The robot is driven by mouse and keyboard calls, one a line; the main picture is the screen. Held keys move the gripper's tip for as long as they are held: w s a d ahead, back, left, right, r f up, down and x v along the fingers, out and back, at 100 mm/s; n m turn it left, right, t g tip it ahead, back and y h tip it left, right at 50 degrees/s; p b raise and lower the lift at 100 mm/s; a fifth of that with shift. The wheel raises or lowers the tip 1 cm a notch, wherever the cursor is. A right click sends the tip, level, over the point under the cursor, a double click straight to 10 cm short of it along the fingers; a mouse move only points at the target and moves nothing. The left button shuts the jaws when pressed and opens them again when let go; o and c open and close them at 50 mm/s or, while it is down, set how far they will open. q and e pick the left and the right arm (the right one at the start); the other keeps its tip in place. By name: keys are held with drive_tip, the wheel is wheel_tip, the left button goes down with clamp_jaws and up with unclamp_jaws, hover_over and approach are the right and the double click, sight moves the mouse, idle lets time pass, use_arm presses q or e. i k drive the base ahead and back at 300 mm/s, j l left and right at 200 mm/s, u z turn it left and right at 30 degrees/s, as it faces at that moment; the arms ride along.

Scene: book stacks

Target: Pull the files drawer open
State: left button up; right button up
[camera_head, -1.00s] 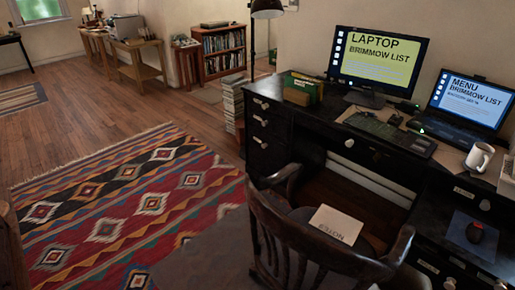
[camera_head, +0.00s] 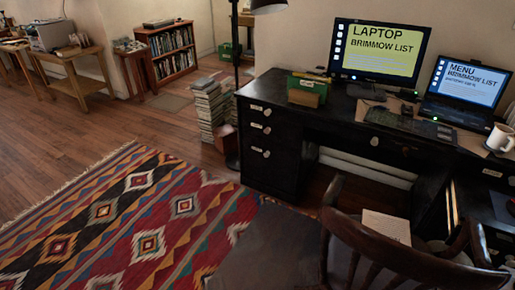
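The black desk (camera_head: 345,122) stands at the right, with a stack of drawers at its left end. The top drawer (camera_head: 273,113), middle drawer (camera_head: 277,135) and bottom drawer (camera_head: 278,168) look shut. They carry pale knobs and small labels too small to read, so I cannot tell which is the files drawer. A wide centre drawer (camera_head: 385,150) above the knee space also looks shut. Neither of my grippers is in view.
A dark wooden chair (camera_head: 400,262) with a notebook (camera_head: 386,226) stands before the knee space. A stack of books (camera_head: 209,108) and a lamp pole (camera_head: 235,80) stand left of the desk. The patterned rug (camera_head: 130,225) and wood floor (camera_head: 60,140) are open.

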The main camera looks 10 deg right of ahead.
sight(274, 163)
drive_tip(key=i+j+z, duration=0.45)
drive_tip(key=i+j, duration=1.1)
